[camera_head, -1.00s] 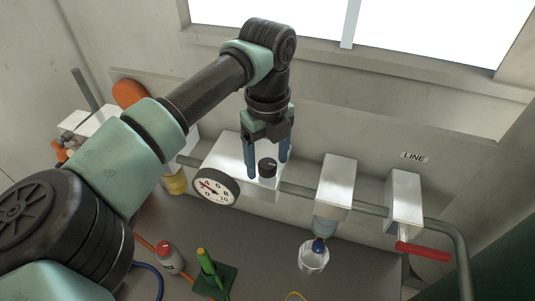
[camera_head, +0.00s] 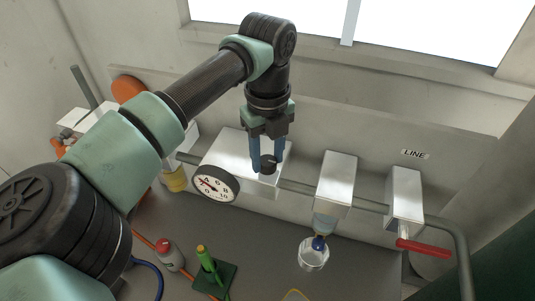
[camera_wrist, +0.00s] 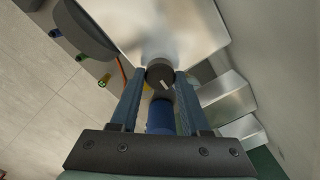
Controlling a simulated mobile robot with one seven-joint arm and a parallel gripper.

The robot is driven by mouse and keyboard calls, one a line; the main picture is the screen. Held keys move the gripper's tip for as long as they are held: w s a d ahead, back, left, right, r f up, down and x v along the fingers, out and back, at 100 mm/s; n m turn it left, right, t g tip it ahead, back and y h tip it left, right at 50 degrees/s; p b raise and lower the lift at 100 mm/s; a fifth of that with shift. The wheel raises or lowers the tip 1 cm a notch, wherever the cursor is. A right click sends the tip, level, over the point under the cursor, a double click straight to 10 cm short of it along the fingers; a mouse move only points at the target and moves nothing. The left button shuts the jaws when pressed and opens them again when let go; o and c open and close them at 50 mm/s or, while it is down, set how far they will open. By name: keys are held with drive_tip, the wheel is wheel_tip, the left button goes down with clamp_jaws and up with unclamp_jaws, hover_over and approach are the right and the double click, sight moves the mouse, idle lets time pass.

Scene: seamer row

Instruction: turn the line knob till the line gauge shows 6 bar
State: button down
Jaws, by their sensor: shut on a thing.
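My gripper (camera_head: 267,168) is shut on the knob, one blue finger on each side. The round line gauge (camera_head: 215,184), white with a black rim, sits left of the knob. Its red needle seems to lean to the upper left; the exact reading is too small to tell. In the wrist view the gauge face is turned away.
A grey pipe (camera_head: 300,189) runs along the wall. A red-capped bottle (camera_head: 168,254) and green stand (camera_head: 212,274) are below.

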drive_tip(key=m+b, duration=0.1)
drive_tip(key=m, duration=0.2)
drive_tip(key=shift+m, duration=0.4)
drive_tip(key=m+b, duration=0.1)
drive_tip(key=m, duration=0.3)
drive_tip(key=shift+m+b, duration=0.3)
drive_tip(key=m, duration=0.4)
drive_tip(key=shift+w+r, duration=0.1)
drive_tip(key=shift+m+b, duration=0.3)
drive_tip(key=shift+m, duration=2)
drive_tip(key=shift+c, duration=1.9)
unclamp_jaws()
